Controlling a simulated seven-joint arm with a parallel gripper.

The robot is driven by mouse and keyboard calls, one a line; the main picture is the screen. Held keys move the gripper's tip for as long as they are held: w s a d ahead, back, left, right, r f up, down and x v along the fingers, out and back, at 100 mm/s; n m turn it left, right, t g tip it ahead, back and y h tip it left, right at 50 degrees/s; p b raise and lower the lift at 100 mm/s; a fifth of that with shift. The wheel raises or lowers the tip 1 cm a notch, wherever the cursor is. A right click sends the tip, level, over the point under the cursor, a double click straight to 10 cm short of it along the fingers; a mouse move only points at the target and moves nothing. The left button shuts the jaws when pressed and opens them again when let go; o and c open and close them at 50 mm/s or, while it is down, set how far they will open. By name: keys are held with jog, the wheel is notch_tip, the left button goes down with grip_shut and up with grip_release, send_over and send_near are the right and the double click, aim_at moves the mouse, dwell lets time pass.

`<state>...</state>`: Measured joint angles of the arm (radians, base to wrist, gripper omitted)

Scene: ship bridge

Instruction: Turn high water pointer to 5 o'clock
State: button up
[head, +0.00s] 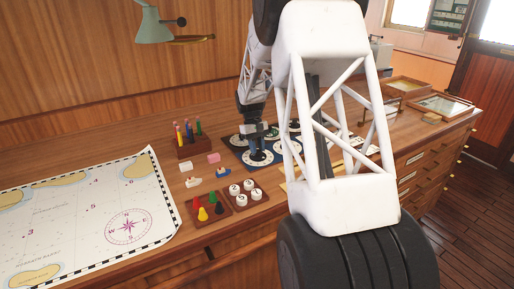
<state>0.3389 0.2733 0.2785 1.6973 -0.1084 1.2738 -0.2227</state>
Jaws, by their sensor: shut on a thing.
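A dark blue board (233,151) on the wooden desk carries several round white dials. My gripper (257,149) reaches down onto the front dial (260,160) and is shut on what appears to be its pointer. The fingers cover the pointer, so its direction is hidden. Another dial (236,141) sits behind to the left, and one more (272,134) sits behind to the right. The labels are too small to read, so I cannot tell which dial is the high water one. My arm hides the board's right part.
A chart (85,215) covers the desk's left side. Trays of coloured pegs (208,208) and white round pieces (243,192) lie in front of the board. A pen holder (196,147) stands to its left. Glass-topped boxes (445,105) are at the far right. A green lamp (153,27) hangs above.

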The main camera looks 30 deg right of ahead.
jog(key=o, duration=0.9)
jog(key=shift+o, duration=0.2)
jog(key=shift+r, duration=0.1)
jog(key=v, duration=0.7)
jog(key=shift+r, duration=0.35)
jog(key=shift+w, duration=0.1)
